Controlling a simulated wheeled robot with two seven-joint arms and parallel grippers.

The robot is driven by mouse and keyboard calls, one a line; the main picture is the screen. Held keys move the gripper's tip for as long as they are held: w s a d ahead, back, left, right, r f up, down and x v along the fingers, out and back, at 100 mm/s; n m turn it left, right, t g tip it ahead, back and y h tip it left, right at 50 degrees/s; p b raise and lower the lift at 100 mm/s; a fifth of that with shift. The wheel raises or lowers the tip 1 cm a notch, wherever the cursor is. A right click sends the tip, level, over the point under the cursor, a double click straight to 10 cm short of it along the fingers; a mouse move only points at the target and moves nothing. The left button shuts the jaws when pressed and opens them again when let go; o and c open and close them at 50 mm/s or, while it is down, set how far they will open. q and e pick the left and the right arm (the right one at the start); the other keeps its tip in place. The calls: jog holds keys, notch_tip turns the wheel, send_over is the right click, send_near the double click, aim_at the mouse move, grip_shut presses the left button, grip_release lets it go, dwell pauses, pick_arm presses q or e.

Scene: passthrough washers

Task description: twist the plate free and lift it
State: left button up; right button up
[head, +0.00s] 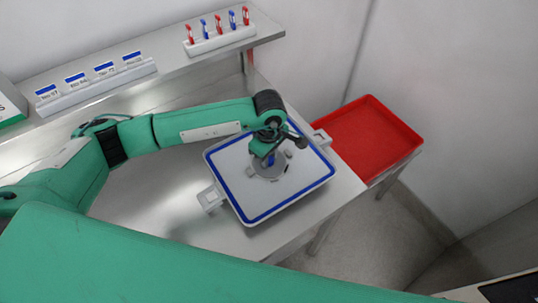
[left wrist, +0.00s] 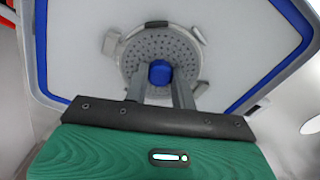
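A round grey perforated plate (left wrist: 186,47) with a blue knob (left wrist: 161,71) at its centre sits in a white panel with a blue border (head: 225,167). Grey tabs stand around the plate's rim in the left wrist view. In the head view the plate (head: 262,171) is partly hidden by my left gripper (head: 270,157), which points down over it. The gripper's two fingers (left wrist: 161,80) stand on either side of the knob, against its sides, and look shut on it. The plate looks level with the panel. My right gripper is not in view.
The panel lies on a steel table (head: 150,205), with grey brackets at two sides. An empty red tray (head: 367,137) stands to the right. A back shelf holds labelled cards (head: 97,85) and a rack of red and blue items (head: 220,40). My green arm covers the foreground.

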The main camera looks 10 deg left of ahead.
pick_arm(q)
jog(key=n+b, duration=0.1)
jog(key=n, duration=0.7)
dwell(0.4)
jog(key=shift+r, duration=0.2)
jog(key=shift+r, duration=0.2)
jog(key=shift+r+p, duration=0.95)
jog(key=shift+r, duration=2.2)
